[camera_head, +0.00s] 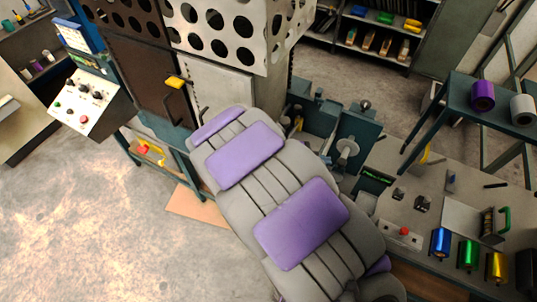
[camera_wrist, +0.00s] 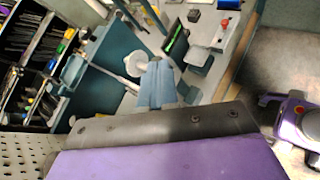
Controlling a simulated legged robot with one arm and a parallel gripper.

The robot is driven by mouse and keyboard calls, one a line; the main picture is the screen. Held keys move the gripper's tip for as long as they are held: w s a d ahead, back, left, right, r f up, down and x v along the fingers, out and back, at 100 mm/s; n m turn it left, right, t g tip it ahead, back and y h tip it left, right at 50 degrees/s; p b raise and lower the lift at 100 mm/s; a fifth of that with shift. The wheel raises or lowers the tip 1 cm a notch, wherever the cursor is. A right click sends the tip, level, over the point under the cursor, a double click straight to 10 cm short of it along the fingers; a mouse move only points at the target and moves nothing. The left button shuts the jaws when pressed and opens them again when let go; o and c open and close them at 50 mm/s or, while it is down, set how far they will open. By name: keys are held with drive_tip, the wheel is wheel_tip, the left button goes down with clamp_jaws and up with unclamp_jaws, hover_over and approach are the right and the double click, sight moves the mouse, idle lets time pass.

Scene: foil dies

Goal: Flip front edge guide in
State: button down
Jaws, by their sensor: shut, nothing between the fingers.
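The teal machine (camera_head: 355,130) with a pale disc (camera_head: 347,148) stands just beyond the upper part of my arm in the head view. In the wrist view the machine shows a teal plate (camera_wrist: 105,95), a rod with a white disc (camera_wrist: 137,65) and upright teal blocks (camera_wrist: 155,88). I cannot tell for certain which part is the front edge guide. My gripper (camera_wrist: 150,130) fills the bottom of the wrist view as a grey and purple shape, shut and empty. The machine parts show beyond it, with no contact visible. In the head view my arm hides its fingertips.
A perforated metal guard (camera_head: 230,30) stands beyond my arm. A control panel (camera_head: 90,100) is at left. A bench (camera_head: 400,215) with blue, green and gold rolls is at right, and a teal table (camera_head: 495,105) carries two rolls. Floor (camera_head: 90,220) at lower left is clear.

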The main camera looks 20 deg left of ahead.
drive_tip(key=s+a+f+n+t+y+p, duration=0.1)
drive_tip(key=s+a+f+n+y, duration=0.1)
drive_tip(key=a, duration=0.4)
drive_tip(key=s+a+f+n+t+y+p, duration=0.1)
drive_tip(key=s+a+f+n+t+y, duration=0.1)
drive_tip(key=a+f+n, duration=0.2)
drive_tip(key=s+a+f+n+t+y+p, duration=0.1)
drive_tip(key=a+n, duration=0.4)
drive_tip(key=a, duration=0.5)
wheel_tip(320, 180, down, 2)
drive_tip(key=shift+s+f+t+y, duration=0.2)
drive_tip(key=shift+s+t+y, duration=0.1)
drive_tip(key=shift+s+y, duration=0.25)
drive_tip(key=shift+w, duration=0.15)
drive_tip(key=x, duration=1)
drive_tip(key=shift+w, duration=0.1)
drive_tip(key=shift+w, duration=1.35)
drive_tip(key=shift+r, duration=0.1)
